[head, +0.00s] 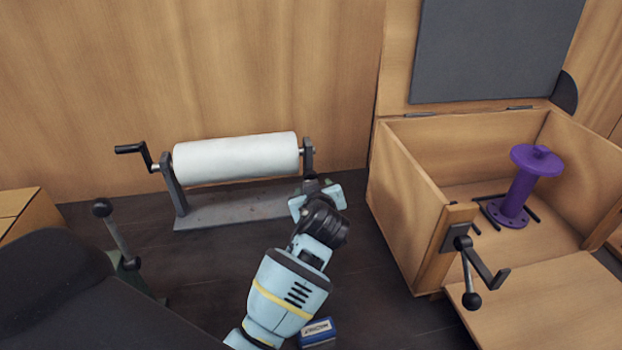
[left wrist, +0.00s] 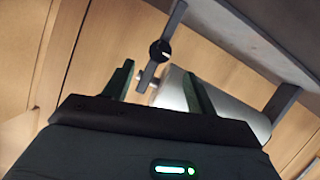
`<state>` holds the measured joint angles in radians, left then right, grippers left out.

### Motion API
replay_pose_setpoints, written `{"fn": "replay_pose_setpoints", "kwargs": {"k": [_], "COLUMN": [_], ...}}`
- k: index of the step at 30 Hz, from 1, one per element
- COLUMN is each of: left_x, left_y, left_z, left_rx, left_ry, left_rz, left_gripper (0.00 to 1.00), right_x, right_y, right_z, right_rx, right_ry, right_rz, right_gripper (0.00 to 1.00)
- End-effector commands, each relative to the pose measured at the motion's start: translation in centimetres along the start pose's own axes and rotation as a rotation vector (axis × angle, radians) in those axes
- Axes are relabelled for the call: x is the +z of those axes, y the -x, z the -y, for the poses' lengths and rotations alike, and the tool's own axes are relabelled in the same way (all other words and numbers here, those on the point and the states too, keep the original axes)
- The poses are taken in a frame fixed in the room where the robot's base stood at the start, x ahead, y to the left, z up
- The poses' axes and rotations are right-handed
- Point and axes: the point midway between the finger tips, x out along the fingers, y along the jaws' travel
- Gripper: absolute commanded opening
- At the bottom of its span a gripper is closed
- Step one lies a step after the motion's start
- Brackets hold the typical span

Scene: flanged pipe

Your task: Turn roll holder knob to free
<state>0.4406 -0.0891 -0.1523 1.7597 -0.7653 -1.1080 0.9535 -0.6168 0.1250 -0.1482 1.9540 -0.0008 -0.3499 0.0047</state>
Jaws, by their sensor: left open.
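The roll holder (head: 220,208) stands by the wooden wall, a grey frame carrying a white roll (head: 237,157) with a crank at its left end. In the left wrist view a round black knob (left wrist: 160,50) with a pale mark line sits on the holder's end post. My left gripper (head: 314,187) is at the holder's right end in the head view. Its fingers are open and empty in the left wrist view (left wrist: 160,72), with the knob appearing between and beyond the tips. I cannot tell the exact gap. The hand largely hides the knob in the head view. My right gripper is not in view.
An open wooden box (head: 410,205) with a purple spool (head: 521,188) and a crank handle (head: 472,270) on its front stands to the right. A small blue box (head: 317,332) lies on the floor beside my arm. A black-knobbed lever (head: 118,238) stands at left.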

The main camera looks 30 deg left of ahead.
Motion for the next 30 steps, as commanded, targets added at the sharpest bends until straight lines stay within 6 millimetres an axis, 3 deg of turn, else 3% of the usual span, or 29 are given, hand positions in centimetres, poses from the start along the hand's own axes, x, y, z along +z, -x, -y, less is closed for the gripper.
{"fn": "replay_pose_setpoints", "kwargs": {"k": [15, 30], "left_x": [-0.2, 0.0], "left_y": [-6.3, -7.5], "left_z": [0.0, 0.0], "left_rx": [-0.001, -0.001], "left_ry": [-0.002, 0.000], "left_rz": [-0.003, 0.000], "left_gripper": [0.57, 0.57], "right_x": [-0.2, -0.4], "right_y": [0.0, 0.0], "right_z": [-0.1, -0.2], "right_rx": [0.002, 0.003], "right_ry": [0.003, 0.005], "right_rz": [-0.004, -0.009], "right_gripper": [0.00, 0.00]}}
